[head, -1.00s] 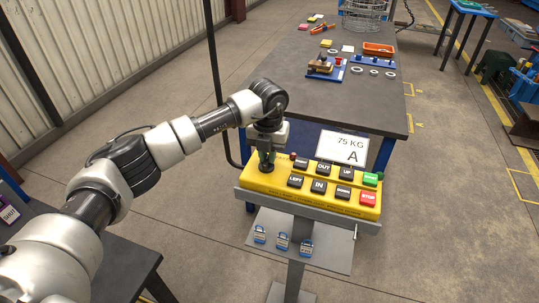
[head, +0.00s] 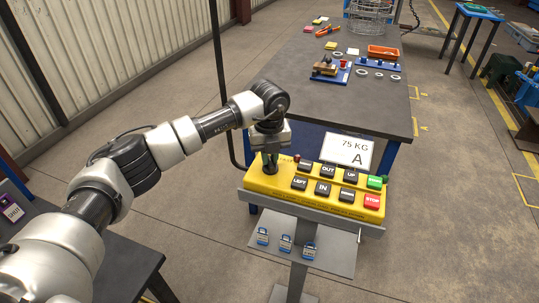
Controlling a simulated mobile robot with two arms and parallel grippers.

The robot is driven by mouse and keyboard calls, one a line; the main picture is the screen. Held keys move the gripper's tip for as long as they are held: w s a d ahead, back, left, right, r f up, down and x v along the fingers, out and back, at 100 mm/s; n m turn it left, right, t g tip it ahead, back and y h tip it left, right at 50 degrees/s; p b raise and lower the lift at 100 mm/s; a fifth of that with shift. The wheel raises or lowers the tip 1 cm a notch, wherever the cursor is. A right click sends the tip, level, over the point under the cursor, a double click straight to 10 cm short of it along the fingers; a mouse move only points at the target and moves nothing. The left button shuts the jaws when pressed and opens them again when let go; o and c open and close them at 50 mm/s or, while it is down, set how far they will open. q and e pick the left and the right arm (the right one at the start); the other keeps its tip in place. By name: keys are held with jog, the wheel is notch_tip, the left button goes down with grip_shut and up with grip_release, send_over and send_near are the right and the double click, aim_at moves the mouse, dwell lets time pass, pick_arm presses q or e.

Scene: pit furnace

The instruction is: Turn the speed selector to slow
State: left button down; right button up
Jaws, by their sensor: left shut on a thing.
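The yellow control box (head: 332,208) stands on a grey pedestal in the middle of the head view. The speed selector (head: 270,170) is a black round knob at the box's left end. My left gripper (head: 270,159) reaches down from above and is shut on the selector. Its fingers cover most of the knob, so I cannot read which way it points. My right gripper is not in view.
Black buttons, a green button (head: 375,182) and a red stop button (head: 372,201) are close to the right of the selector. A "75 KG A" sign (head: 349,150) stands behind the box. Several small padlocks (head: 286,244) lie on the shelf below. A dark pole (head: 218,80) rises behind my arm.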

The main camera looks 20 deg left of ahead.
aim_at(270, 157)
pick_arm(q)
jog(key=shift+r, duration=0.1)
jog(key=c, duration=1.1)
grip_release()
jog(key=shift+c, duration=0.2)
notch_tip(270, 157, up, 11)
jog(key=b, duration=0.2)
jog(key=shift+f, duration=0.2)
